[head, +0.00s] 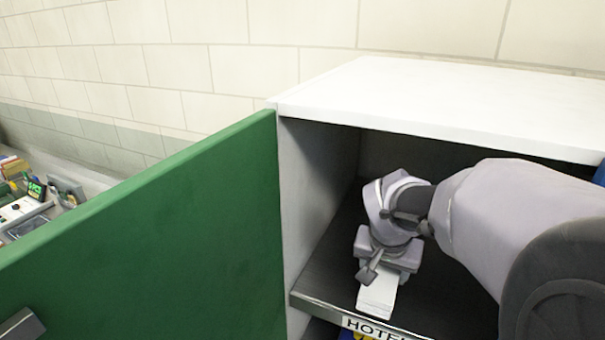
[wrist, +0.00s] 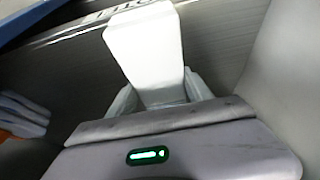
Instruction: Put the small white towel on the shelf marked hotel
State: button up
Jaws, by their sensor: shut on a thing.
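The small white towel (head: 378,293) is a folded white block at the front of the dark shelf (head: 338,250) whose edge label (head: 375,328) reads HOTEL. My gripper (head: 387,262) is inside the cabinet, above the shelf, shut on the towel's rear end. In the wrist view the towel (wrist: 146,52) stretches out from between the fingers (wrist: 155,95) towards the shelf's labelled edge. The towel is on or very close above the shelf surface; I cannot tell whether it touches.
The open green door (head: 170,215) stands to the left of the white cabinet (head: 440,95). The cabinet's left wall is near my gripper and its top is overhead. Bare shelf shows to the left. A cluttered surface (head: 25,205) is at far left.

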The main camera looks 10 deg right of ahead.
jog(key=w+d, duration=0.1)
jog(key=w+d+p, duration=0.1)
jog(key=w, duration=0.1)
jog(key=w+d, duration=0.1)
jog(key=shift+w+d, duration=0.1)
jog(key=shift+w, duration=0.3)
jog(key=x, duration=0.3)
jog(key=shift+s+a+f+p, duration=0.2)
jog(key=shift+a+f+p, duration=0.05)
jog(key=shift+f+p, duration=0.15)
jog(key=shift+s, duration=0.1)
jog(key=shift+s+f, duration=0.1)
jog(key=shift+f, duration=0.05)
jog(key=o, duration=1.5)
jog(key=shift+c, duration=0.2)
